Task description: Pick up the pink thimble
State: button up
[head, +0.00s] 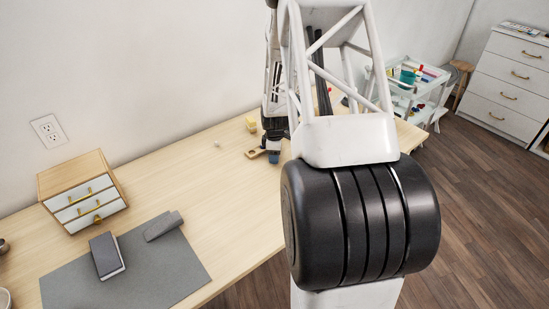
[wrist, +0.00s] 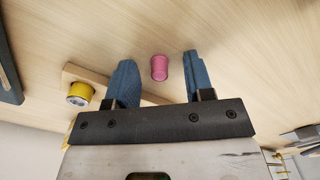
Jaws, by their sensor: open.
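The pink thimble (wrist: 159,68) stands on the pale wooden table (wrist: 230,50) in the wrist view. My gripper (wrist: 159,72) is open, with one blue finger on each side of the thimble in the picture. There are visible gaps between the thimble and both fingers. I cannot tell how far the fingertips are above the table. In the head view my gripper (head: 273,157) is low over the table, and my arm stands in front of much of the scene. I cannot make out the thimble there.
A yellow spool (wrist: 80,92) sits by a wooden strip (wrist: 92,77) left of my fingers. A small drawer box (head: 80,190), a grey mat (head: 150,265) and a dark book (head: 106,255) are at the table's left. A white cart (head: 425,95) stands beyond the table's right end.

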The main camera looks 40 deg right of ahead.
dwell(0.5)
grip_shut()
